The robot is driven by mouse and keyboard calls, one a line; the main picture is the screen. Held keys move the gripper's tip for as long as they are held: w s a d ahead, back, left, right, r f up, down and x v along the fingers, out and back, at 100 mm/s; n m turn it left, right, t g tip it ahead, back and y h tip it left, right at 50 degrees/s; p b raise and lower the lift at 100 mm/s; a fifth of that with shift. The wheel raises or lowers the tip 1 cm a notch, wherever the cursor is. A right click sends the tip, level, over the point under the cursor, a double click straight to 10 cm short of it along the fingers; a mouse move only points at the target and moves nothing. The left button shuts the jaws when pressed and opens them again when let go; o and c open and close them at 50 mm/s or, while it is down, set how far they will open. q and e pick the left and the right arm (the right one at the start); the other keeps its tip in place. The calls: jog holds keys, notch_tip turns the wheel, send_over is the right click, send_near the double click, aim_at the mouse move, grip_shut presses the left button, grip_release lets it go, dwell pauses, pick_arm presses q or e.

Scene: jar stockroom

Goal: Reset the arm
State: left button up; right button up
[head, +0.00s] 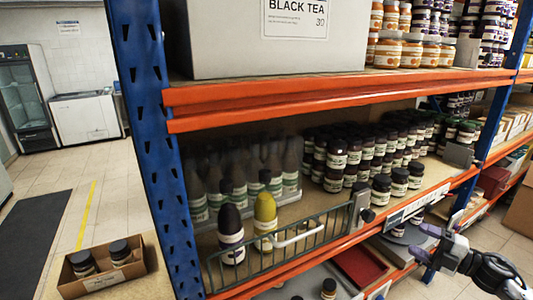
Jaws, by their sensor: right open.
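My right gripper (425,243) is at the lower right, in front of the shelf edge. Its jaws are open, point left toward the shelving and hold nothing that I can see. The arm behind it comes in from the right edge. My left gripper is not in this view.
A shelf with orange beams (340,103) and a blue post (150,110) fills the middle. It holds dark-lidded jars (337,160), bottles (231,235) behind a wire rail (300,240), and a Black Tea box (230,40). A cardboard box (103,281) with two jars sits lower left.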

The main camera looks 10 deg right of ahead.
jog(key=w+d+r+m+t+h, duration=0.25)
jog(key=d+m+h, duration=0.55)
jog(key=m+h, duration=0.75)
jog(key=s+a+f+m+g, duration=0.1)
jog(key=s+a+f+g, duration=0.2)
jog(key=s+a+f, duration=0.55)
jog(key=s+a+f+m+g+y, duration=0.1)
jog(key=s+a+f+m+g, duration=0.25)
jog(key=a, duration=0.75)
jog(key=s+a+f+g, duration=0.2)
jog(key=s+a+f, duration=0.4)
jog(key=s+a, duration=0.3)
jog(key=s+a+f+m+g+y, duration=0.1)
jog(key=s+a+f+g+y, duration=0.15)
jog(key=s+a+f, duration=0.5)
jog(key=s+a+f+m+g+y, duration=0.1)
jog(key=s+a+f+g, duration=0.3)
jog(key=s, duration=0.6)
notch_tip(320, 180, up, 21)
jog(key=d+t+p, duration=0.1)
jog(key=d+p, duration=0.1)
jog(key=p, duration=2)
